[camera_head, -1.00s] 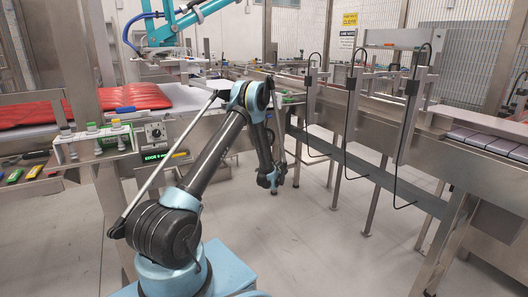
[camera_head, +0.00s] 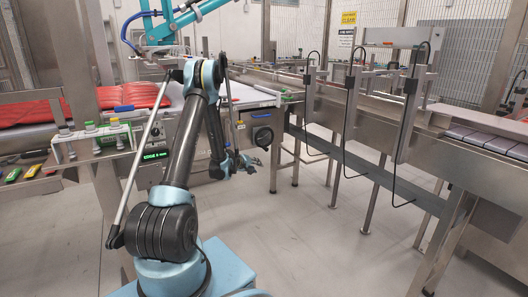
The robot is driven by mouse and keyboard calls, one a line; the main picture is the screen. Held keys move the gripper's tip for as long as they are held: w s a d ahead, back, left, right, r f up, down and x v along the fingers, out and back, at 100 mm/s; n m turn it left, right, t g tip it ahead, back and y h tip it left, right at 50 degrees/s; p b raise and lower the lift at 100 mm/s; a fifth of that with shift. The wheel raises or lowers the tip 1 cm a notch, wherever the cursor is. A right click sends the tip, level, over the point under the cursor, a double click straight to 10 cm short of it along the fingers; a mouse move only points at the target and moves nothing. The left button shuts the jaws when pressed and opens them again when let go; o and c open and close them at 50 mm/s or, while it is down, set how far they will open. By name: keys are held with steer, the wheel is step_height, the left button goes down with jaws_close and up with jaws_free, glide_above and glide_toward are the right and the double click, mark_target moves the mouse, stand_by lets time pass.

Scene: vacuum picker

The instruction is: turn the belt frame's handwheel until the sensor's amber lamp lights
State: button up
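A dark round handwheel (camera_head: 263,137) is on the side of the belt frame (camera_head: 246,103), right of my raised arm. My gripper (camera_head: 254,161) is just below and slightly left of the handwheel, pointing right. It looks apart from the wheel and empty, but its fingers are too small to tell open from shut. A small green-lit display (camera_head: 155,156) reading EDGE, with an unclear character after it, is left of my arm. I cannot make out a lit amber lamp. My arm hides part of the panel around the display.
Red packs (camera_head: 130,96) lie on the belt at left. A conveyor (camera_head: 400,125) with thin posts and black cables runs along the right. The floor (camera_head: 320,230) between is clear.

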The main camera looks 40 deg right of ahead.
mark_target(265, 149)
steer(key=w+a+r+n+h, duration=0.35)
steer(key=r+n, duration=0.25)
steer(key=r, duration=0.2)
steer(key=shift+t, duration=0.4)
steer(key=x, duration=1.7)
steer(key=shift+d+r, duration=0.25)
jaws_close()
